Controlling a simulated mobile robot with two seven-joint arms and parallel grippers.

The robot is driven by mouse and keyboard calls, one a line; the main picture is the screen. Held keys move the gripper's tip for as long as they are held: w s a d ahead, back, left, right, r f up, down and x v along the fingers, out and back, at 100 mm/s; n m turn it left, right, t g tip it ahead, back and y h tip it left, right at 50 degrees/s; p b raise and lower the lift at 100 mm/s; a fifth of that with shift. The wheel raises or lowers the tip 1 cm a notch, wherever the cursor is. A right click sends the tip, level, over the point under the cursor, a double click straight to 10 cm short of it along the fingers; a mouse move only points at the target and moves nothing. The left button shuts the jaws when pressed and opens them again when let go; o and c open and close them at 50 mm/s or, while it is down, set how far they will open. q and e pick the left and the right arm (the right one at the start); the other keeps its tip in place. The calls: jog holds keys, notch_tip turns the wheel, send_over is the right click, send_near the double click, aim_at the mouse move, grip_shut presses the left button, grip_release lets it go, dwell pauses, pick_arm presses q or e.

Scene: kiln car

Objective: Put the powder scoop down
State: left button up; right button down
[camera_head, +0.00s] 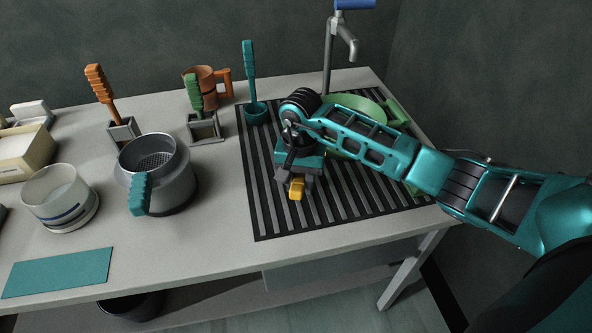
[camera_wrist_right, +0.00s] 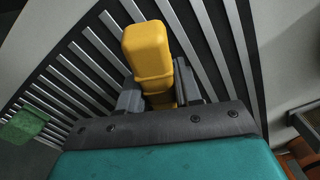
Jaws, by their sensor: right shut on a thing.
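My right gripper (camera_head: 297,176) is over the black-and-silver slatted drain area (camera_head: 265,205) at the right of the counter. It is shut on a yellow handle (camera_head: 296,189), which I take to be the powder scoop's. In the right wrist view the thick yellow handle (camera_wrist_right: 148,55) stands up between the two grey fingers (camera_wrist_right: 158,95), above the slats. The scoop's lower part is hidden, and I cannot tell whether it touches the slats. My left gripper is not in view.
A teal ladle (camera_head: 249,80) stands at the slats' back left edge. Green dishes (camera_head: 357,108) lie behind my right arm. A grey pot (camera_head: 165,180), a glass bowl (camera_head: 58,195), holders with orange and green handles, and an orange mug (camera_head: 205,80) stand left. The front slats are clear.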

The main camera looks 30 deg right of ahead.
jog(key=shift+w+d, duration=0.1)
jog(key=shift+w, duration=0.2)
jog(key=w+b, duration=0.2)
jog(key=w, duration=0.1)
jog(key=shift+w+d+f, duration=0.2)
jog(key=shift+d, duration=0.15)
jog(key=shift+s+f, duration=0.1)
jog(key=shift+f, duration=0.05)
jog(key=c, duration=0.8)
grip_release()
jog(key=shift+f, duration=0.1)
jog(key=shift+s, duration=0.1)
